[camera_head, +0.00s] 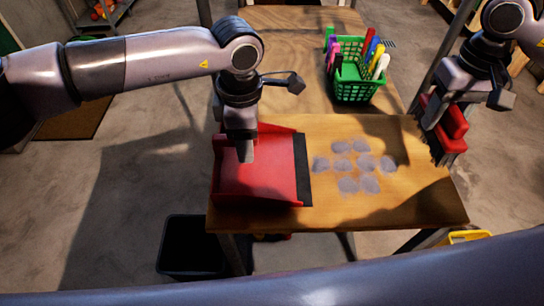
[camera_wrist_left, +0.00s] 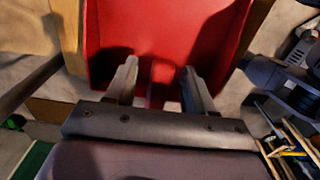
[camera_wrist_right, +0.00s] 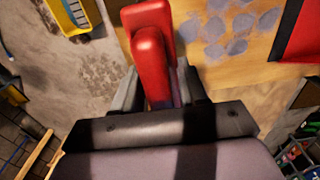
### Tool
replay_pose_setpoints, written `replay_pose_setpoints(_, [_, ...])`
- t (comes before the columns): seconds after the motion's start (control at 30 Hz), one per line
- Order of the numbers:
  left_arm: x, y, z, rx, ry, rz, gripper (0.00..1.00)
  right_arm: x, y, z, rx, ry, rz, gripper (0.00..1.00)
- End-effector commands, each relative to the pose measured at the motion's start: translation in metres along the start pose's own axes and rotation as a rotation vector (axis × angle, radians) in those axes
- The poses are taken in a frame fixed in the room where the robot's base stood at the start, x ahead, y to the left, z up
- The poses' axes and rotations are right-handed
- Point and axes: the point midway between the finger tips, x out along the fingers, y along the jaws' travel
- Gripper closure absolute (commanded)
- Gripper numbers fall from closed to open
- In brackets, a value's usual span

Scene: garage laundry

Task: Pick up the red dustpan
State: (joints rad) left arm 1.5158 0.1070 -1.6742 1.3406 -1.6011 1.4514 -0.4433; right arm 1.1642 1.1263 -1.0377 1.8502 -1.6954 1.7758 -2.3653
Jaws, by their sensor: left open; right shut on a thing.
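The red dustpan (camera_head: 262,180) lies on the left part of the wooden table, its black lip (camera_head: 302,170) facing right toward several grey dust patches (camera_head: 355,165). My left gripper (camera_head: 245,150) is over the dustpan's left side, pointing down. In the left wrist view its fingers (camera_wrist_left: 160,85) are apart, with the red dustpan handle (camera_wrist_left: 164,80) between them; I cannot tell whether they touch it. My right gripper (camera_head: 440,110) is shut on a red brush (camera_head: 450,122) with dark bristles, at the table's right edge. The brush also shows between the fingers in the right wrist view (camera_wrist_right: 150,50).
A green basket (camera_head: 356,85) with several coloured items stands at the back of the wooden table (camera_head: 420,205). A black bin (camera_head: 188,245) stands on the floor below the front left. A yellow object (camera_head: 468,236) is on the floor at right.

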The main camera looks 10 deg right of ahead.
Motion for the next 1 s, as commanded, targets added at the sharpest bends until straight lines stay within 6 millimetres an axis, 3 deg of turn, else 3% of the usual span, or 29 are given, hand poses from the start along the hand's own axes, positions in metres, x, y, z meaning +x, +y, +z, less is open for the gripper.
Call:
replay_pose_setpoints(0.03, [0.0,0.0,0.0,0.0,0.0,0.0,0.5,0.0,0.0,0.0,0.0,0.001,0.0,0.91])
replay_pose_setpoints(0.2, [-0.001,0.0,0.0,0.0,0.0,0.0,1.0,0.0,0.0,0.0,0.0,0.001,0.0,0.91])
replay_pose_setpoints(0.57, [-0.007,0.001,0.0,0.0,-0.001,0.001,1.0,0.0,0.0,0.0,0.0,0.001,0.0,0.91])
replay_pose_setpoints(1.0, [-0.086,0.001,0.0,0.0,-0.001,0.002,1.0,0.0,0.0,0.0,0.0,0.001,0.0,0.91])
